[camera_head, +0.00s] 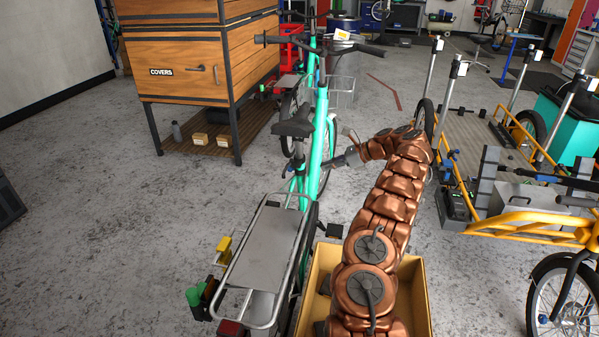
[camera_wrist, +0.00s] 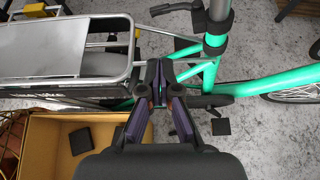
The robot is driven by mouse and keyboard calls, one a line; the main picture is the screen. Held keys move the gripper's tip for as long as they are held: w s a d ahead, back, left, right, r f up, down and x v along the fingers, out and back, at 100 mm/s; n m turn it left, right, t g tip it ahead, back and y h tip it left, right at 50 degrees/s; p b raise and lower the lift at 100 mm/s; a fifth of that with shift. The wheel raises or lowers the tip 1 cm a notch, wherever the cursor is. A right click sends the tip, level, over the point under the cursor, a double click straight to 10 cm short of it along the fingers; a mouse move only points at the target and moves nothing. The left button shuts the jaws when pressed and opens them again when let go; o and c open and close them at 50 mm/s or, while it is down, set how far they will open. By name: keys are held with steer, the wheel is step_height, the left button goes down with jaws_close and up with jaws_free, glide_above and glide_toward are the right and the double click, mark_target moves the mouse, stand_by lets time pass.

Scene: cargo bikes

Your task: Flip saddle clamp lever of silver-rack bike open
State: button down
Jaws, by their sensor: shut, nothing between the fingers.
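The silver-rack bike is teal, with a silver rear rack (camera_head: 262,250) and a dark saddle (camera_head: 296,127). In the wrist view its dark seat post (camera_wrist: 219,14) rises from the teal frame at the top right. A black lever-like part (camera_wrist: 178,9) reaches left from the post; I take it for the saddle clamp lever but cannot tell its state. My gripper (camera_head: 331,163) is right of the bike below saddle height. In the wrist view my gripper (camera_wrist: 157,72) is shut and empty, left of and below the lever in the picture, apart from it.
A cardboard box (camera_head: 418,290) stands right of the rack, under my arm. A wooden covers cabinet (camera_head: 185,70) is behind the bike to the left. A yellow cargo bike (camera_head: 530,218) stands at the right.

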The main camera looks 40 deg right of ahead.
steer(key=r+x, duration=0.1)
steer(key=x, duration=1.2)
steer(key=shift+w+a+r+b, duration=0.3)
steer(key=shift+w+a, duration=0.1)
steer(key=shift+w, duration=0.05)
